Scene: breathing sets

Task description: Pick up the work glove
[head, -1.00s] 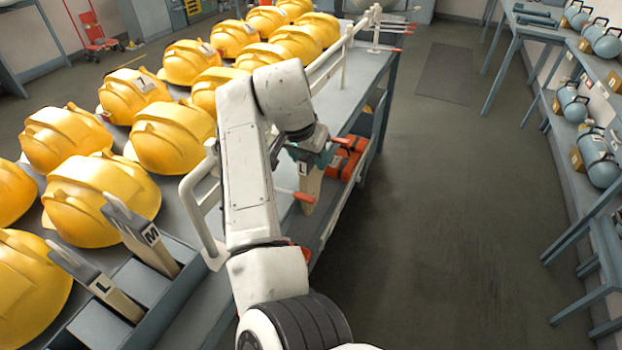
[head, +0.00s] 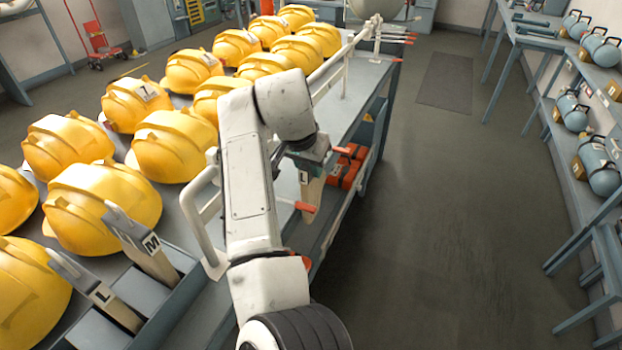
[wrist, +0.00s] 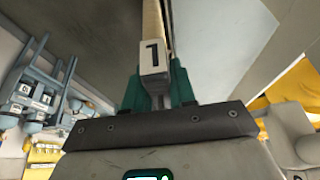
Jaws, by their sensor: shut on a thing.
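The tan work glove (head: 311,192) hangs from my gripper (head: 309,158), beside the right edge of the grey cart and clear of its top. In the wrist view the glove (wrist: 152,25) runs up between the teal fingers of my gripper (wrist: 155,88), which are shut on its cuff end. A white tag with a dark mark shows on that end. My arm hides part of the cart behind it. Two similar gloves, one tagged M (head: 150,258) and one tagged L (head: 108,300), stand in a grey rack at the lower left.
Rows of yellow helmets (head: 103,205) cover the cart top. White rails (head: 205,225) edge the cart (head: 345,105). Orange-red cases (head: 350,165) lie on its lower shelf. Open floor (head: 455,190) lies to the right, then shelves with blue-grey cylinders (head: 597,165).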

